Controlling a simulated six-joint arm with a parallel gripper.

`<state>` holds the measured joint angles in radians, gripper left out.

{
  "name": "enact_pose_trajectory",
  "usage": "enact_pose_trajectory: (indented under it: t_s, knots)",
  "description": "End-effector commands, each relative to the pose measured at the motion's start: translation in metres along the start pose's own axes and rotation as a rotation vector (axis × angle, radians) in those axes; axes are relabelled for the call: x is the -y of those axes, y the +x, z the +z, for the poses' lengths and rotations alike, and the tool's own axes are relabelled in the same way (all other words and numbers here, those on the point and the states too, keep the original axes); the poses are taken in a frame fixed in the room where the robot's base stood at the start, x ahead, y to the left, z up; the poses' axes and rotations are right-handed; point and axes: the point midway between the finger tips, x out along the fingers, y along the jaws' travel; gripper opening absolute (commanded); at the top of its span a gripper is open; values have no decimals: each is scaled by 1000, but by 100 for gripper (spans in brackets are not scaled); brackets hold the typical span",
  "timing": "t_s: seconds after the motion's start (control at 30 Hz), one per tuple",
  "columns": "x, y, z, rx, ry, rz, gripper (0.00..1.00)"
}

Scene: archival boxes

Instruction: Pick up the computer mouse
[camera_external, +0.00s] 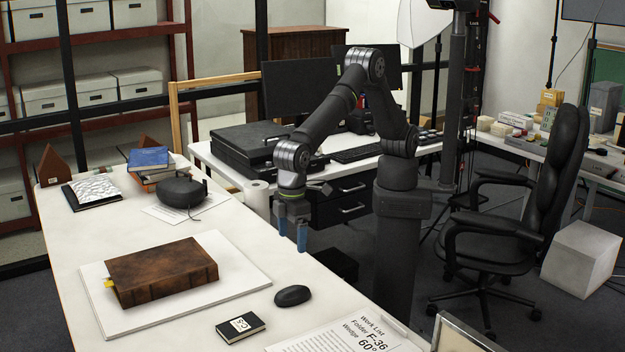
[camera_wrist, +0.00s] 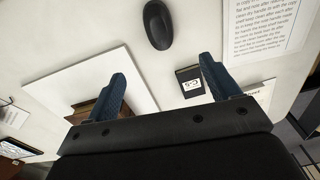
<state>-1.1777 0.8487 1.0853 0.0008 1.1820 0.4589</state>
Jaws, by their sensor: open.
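The computer mouse (camera_external: 292,295) is black and lies on the white table near its right edge, between the white board and the printed sheet. In the wrist view the mouse (camera_wrist: 158,25) shows at the top middle, beyond the fingertips and apart from them. My gripper (camera_external: 291,236) hangs above the table's right edge in the external view, farther back than the mouse, with its blue fingers pointing down. In the wrist view the two blue fingers of my gripper (camera_wrist: 164,70) are spread wide, with nothing held between them.
A brown leather book (camera_external: 162,272) lies on a white board (camera_external: 236,283) left of the mouse. A small black notebook (camera_external: 240,327) and a printed work list (camera_external: 345,338) lie in front. A dark round case (camera_external: 182,191) stands farther back. Bare tabletop surrounds the mouse.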

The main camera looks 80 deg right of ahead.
Motion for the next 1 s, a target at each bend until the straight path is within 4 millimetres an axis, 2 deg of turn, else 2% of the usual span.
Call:
enact_pose_trajectory:
  t_s: [0.07, 0.17, 0.63, 0.73, 1.0]
  knots:
    - [-1, -5, 0, 15, 7, 9, 81]
    - [-2, 0, 1, 25, 11, 14, 81]
    - [-3, 96, 4, 26, 10, 14, 81]
    - [-3, 108, 3, 24, 10, 13, 81]
    - [-2, 123, 3, 24, 10, 13, 81]
